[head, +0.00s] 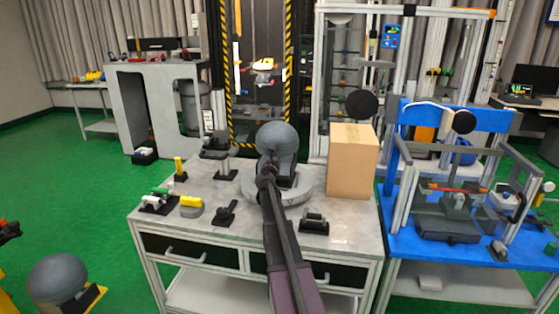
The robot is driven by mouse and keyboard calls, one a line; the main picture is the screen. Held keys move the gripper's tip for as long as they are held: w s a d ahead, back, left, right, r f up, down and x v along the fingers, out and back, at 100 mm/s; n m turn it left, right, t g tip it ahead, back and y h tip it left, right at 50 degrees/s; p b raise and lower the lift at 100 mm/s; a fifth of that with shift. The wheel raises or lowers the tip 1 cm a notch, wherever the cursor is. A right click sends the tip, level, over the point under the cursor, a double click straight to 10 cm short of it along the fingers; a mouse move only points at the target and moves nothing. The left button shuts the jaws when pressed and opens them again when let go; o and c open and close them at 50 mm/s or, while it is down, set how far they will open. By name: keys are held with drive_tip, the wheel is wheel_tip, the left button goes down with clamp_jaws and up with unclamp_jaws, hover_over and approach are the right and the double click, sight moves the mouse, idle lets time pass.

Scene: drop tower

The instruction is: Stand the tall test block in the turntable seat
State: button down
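A small upright yellow block (179,165) stands in a dark base at the back left of the grey workbench; it may be the tall test block. A second yellow piece (191,201) lies on a grey round base nearer the front. The turntable (302,194) is a round grey disc near the bench middle. A dark part on it, perhaps the seat, is mostly hidden behind my arm and a large grey rounded shape (278,139). My arm reaches up from the bottom to the turntable. My gripper (266,170) is at its far end, too dark and foreshortened to read its fingers.
A cardboard box (351,165) stands right of the turntable. Small fixtures (314,222) sit on the bench (345,230). The striped drop tower (289,92) rises behind. A blue bench (410,263) with a frame is at right. Green floor is open at left.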

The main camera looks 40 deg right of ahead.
drive_tip(key=shift+f, duration=0.1)
drive_tip(key=shift+f+b, duration=1.65)
drive_tip(key=shift+b, duration=0.15)
drive_tip(key=c, duration=0.6)
unclamp_jaws()
drive_tip(key=shift+c, duration=0.2)
drive_tip(key=shift+r, duration=0.1)
drive_tip(key=v, duration=1.2)
